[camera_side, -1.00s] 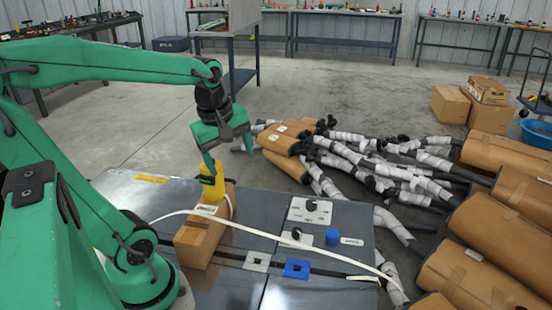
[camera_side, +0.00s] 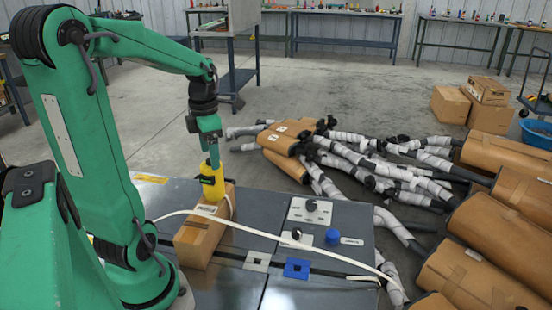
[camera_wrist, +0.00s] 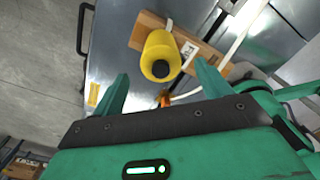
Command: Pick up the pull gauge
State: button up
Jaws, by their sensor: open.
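The pull gauge, which I take to be the yellow cylinder (camera_side: 211,184), stands upright on a brown cardboard box (camera_side: 194,245) on the grey metal bench. In the wrist view the yellow gauge (camera_wrist: 160,50) shows a dark round end toward the camera. My gripper (camera_side: 213,163) is open, pointing down directly at the gauge's top. In the side view it is seen edge-on, and its lower tip overlaps the gauge's top. In the wrist view the two green fingers of my gripper (camera_wrist: 161,77) are spread, with the gauge ahead between their lines. I cannot tell whether they touch it.
A white strap or cable (camera_side: 262,231) runs over the box and across the bench. Wrapped pipes and mufflers (camera_side: 490,225) lie beyond the bench.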

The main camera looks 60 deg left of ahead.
aim_at(212, 175)
jog(key=shift+f, duration=0.1)
jog(key=shift+s+f, duration=0.1)
jog(key=shift+f, duration=3.7)
jog(key=c, duration=1.2)
jog(key=shift+r, duration=0.1)
jog(key=shift+r, duration=0.85)
notch_tip(212, 175, up, 2)
jog(key=shift+r, duration=0.1)
jog(key=d+r, duration=0.2)
jog(key=d, duration=0.2)
jog(key=w+d+r, duration=0.1)
jog(key=d+r, duration=0.1)
jog(key=d, duration=0.1)
jog(key=d+r, duration=0.3)
jog(key=d, duration=0.1)
jog(key=shift+w+d, duration=0.35)
